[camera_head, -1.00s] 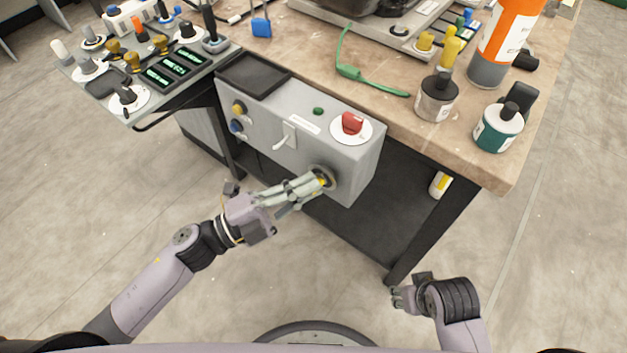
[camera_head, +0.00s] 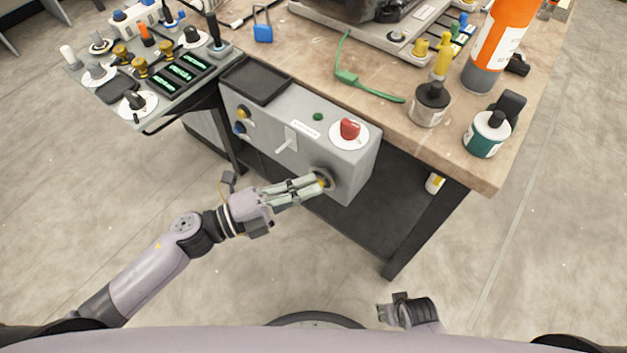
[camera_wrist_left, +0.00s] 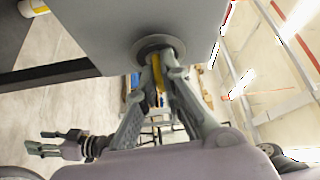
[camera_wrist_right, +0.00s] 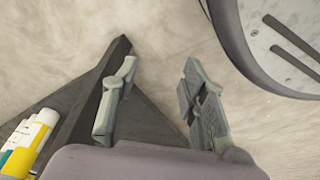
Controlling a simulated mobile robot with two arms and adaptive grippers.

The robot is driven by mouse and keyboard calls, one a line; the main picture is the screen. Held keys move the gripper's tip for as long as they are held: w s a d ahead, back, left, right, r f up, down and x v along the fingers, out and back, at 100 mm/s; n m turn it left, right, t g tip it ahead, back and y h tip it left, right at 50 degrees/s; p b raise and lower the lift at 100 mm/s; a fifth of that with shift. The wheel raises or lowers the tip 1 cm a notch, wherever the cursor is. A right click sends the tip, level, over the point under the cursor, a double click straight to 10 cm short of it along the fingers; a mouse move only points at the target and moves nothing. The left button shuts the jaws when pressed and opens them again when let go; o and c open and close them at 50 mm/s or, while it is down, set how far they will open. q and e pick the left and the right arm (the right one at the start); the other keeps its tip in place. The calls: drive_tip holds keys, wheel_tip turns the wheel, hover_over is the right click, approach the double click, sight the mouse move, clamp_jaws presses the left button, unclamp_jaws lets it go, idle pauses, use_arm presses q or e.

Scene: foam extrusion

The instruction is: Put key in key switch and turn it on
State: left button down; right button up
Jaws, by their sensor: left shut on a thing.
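The key switch (camera_head: 326,178) is a dark round socket low on the front of the grey control box (camera_head: 345,165); it also shows in the left wrist view (camera_wrist_left: 160,45). My left gripper (camera_head: 318,184) is shut on the yellow key (camera_wrist_left: 157,72), with its fingertips right at the switch face. The key's tip meets the switch, but how deep it sits is hidden. My right gripper (camera_wrist_right: 155,90) is open and empty, low in front of the table; in the head view only part of it shows near the bottom edge.
The box also carries a red knob (camera_head: 350,130), a white lever (camera_head: 285,146) and a black tray (camera_head: 256,80). Bottles (camera_head: 487,135) stand at the table's right edge. A control panel (camera_head: 160,75) is at the left. The floor in front is clear.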

use_arm(q)
drive_tip(key=shift+m+p, duration=0.3)
drive_tip(key=shift+p, duration=0.05)
drive_tip(key=c, duration=1.7)
unclamp_jaws()
use_arm(e)
drive_tip(key=shift+s+d+f, duration=0.15)
drive_tip(key=shift+s+f, duration=0.9)
drive_tip(key=shift+f, duration=0.3)
use_arm(q)
drive_tip(key=c, duration=0.4)
drive_tip(key=shift+o, duration=0.2)
drive_tip(key=shift+f, duration=0.1)
use_arm(e)
drive_tip(key=shift+f, duration=0.1)
